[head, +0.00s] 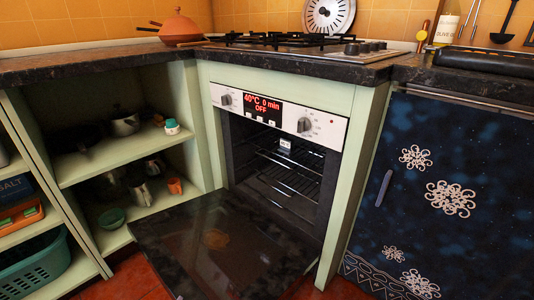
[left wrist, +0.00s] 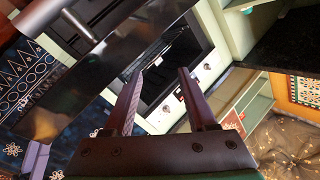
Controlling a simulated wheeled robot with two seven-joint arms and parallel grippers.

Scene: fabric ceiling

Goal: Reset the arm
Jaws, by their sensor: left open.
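My left gripper (left wrist: 158,90) shows in the left wrist view, with its two dark fingers apart and nothing between them. Neither gripper shows in the head view, and my right gripper is in no view. The oven (head: 276,108) is in the middle of the head view, with its glass door (head: 225,250) swung down open. Its panel display (head: 262,108) reads 40°C, 0 min, OFF. In the left wrist view the view is strongly tilted, and the oven front lies beyond the fingers.
Open green shelves (head: 120,165) with pots and cups stand left of the oven. A hob (head: 300,42) and an orange pot (head: 180,28) are on the counter. The open oven door juts out low in front.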

